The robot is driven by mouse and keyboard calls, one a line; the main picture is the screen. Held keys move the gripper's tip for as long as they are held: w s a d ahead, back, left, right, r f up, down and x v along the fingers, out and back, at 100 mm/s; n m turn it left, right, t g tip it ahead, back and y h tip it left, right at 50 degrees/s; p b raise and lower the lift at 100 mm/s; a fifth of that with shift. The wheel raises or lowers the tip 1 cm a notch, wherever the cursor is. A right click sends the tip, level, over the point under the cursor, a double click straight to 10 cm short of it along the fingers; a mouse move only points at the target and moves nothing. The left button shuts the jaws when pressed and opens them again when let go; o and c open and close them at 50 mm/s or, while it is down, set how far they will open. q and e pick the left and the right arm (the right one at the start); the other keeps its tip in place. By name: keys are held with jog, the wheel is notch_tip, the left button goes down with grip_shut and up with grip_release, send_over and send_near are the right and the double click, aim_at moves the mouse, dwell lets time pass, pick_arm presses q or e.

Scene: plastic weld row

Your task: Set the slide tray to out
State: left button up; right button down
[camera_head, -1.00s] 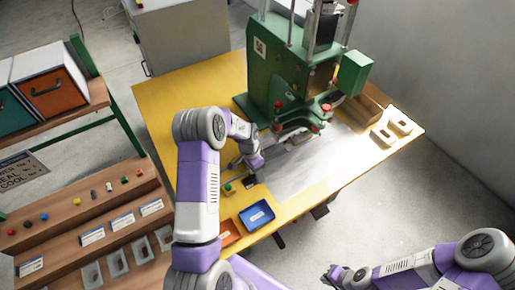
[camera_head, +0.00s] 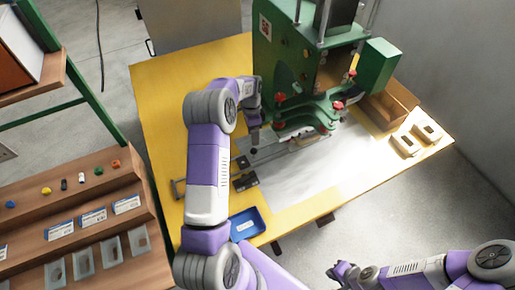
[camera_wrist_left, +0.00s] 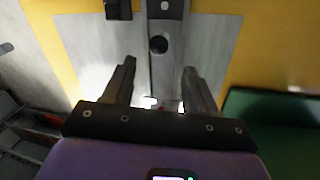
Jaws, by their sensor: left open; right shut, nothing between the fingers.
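The slide tray (camera_head: 290,144) is a grey metal strip on the pale plate under the green press (camera_head: 285,75). A round black knob (camera_head: 253,151) sits at its near left end. In the left wrist view the knob (camera_wrist_left: 158,44) lies on the grey strip, ahead of and roughly midway between my fingertips. My left gripper (camera_head: 254,143) is open over the knob end, with nothing held; the left wrist view shows both fingers (camera_wrist_left: 157,75) apart. Whether they touch the strip I cannot tell. My right gripper (camera_head: 340,271) is shut and empty at the bottom, off the table.
Dark small blocks (camera_head: 245,181) and a blue bin (camera_head: 247,224) lie near the yellow table's (camera_head: 165,95) front left. A brown box (camera_head: 388,107) and pale parts (camera_head: 416,139) are at the right. A wooden rack (camera_head: 85,250) stands at the left.

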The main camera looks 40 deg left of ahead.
aim_at(254, 148)
pick_arm(q)
jog(key=f, duration=0.2)
jog(key=s+f, duration=0.1)
jog(key=f, duration=0.1)
jog(key=d+f, duration=0.1)
jog(key=f, duration=0.2)
jog(key=shift+s+b, duration=0.15)
jog(key=shift+b, duration=0.2)
grip_shut()
